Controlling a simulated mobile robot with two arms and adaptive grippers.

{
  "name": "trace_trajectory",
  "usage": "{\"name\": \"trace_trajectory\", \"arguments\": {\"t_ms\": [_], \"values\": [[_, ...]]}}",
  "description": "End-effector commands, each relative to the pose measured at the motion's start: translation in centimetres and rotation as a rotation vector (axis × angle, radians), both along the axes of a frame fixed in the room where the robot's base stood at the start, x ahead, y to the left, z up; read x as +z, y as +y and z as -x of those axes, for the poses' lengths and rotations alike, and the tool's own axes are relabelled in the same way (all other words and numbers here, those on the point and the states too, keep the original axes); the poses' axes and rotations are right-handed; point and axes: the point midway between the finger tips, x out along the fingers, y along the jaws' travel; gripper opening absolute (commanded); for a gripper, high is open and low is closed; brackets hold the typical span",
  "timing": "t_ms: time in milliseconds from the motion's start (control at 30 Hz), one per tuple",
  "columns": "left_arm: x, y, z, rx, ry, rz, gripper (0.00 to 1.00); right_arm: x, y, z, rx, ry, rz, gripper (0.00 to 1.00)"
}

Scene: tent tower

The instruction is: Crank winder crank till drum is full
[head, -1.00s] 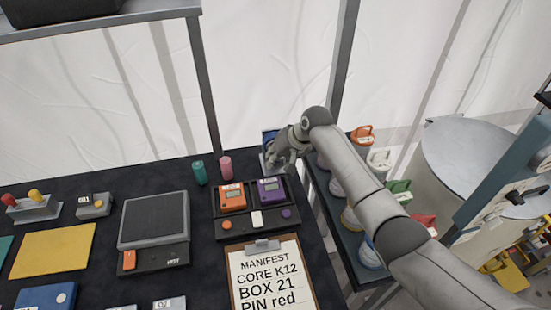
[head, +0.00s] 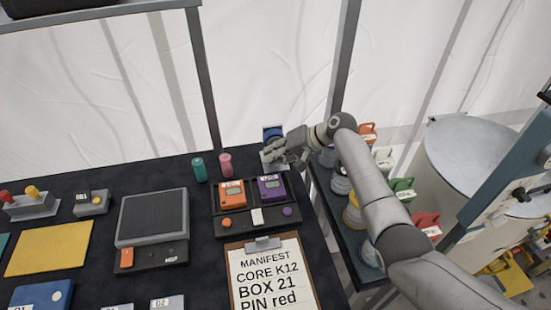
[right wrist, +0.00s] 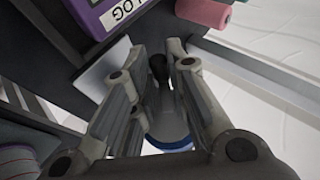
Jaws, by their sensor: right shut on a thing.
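The winder (head: 272,133) stands at the far right corner of the black table in the head view. Its blue drum shows behind my right gripper (head: 272,153), and the gripper covers much of the rest. In the right wrist view, a dark crank knob (right wrist: 158,68) sits between the two fingers of my right gripper (right wrist: 160,80), which is shut on it. A blue rim (right wrist: 172,147) shows below the fingers there. How much is wound on the drum cannot be seen. My left gripper is not in view.
A purple device (head: 271,188) and an orange device (head: 231,194) sit in a dark dock just in front of the winder. Pink (head: 225,163) and teal (head: 199,169) cylinders stand to its left. A clipboard (head: 270,280) lies nearer. Coloured-handled containers (head: 404,190) stand at the right.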

Motion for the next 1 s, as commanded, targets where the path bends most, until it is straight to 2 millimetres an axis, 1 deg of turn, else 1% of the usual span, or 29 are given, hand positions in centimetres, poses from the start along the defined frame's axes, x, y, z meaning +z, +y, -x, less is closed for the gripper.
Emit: {"name": "trace_trajectory", "arguments": {"t_ms": [33, 100, 333, 533, 933, 967, 1000], "values": [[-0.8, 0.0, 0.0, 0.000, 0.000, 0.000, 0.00, -0.3, 0.1, -0.1, -0.001, 0.005, -0.034, 0.00], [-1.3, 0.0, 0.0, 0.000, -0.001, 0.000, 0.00, -0.2, 0.1, 0.0, -0.001, 0.013, -0.075, 0.00], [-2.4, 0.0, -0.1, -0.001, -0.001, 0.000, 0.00, 0.1, 0.2, 0.0, -0.001, 0.031, -0.172, 0.00], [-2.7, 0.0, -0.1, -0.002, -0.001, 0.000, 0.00, 0.3, 0.2, 0.0, 0.000, 0.039, -0.207, 0.00], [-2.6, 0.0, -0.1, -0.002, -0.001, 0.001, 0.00, 0.4, 0.2, 0.0, 0.000, 0.039, -0.211, 0.00], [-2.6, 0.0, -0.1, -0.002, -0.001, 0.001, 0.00, 0.4, 0.2, 0.0, 0.000, 0.039, -0.211, 0.19], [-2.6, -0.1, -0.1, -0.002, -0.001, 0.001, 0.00, 0.4, 0.2, 0.0, 0.000, 0.039, -0.211, 0.24]]}}
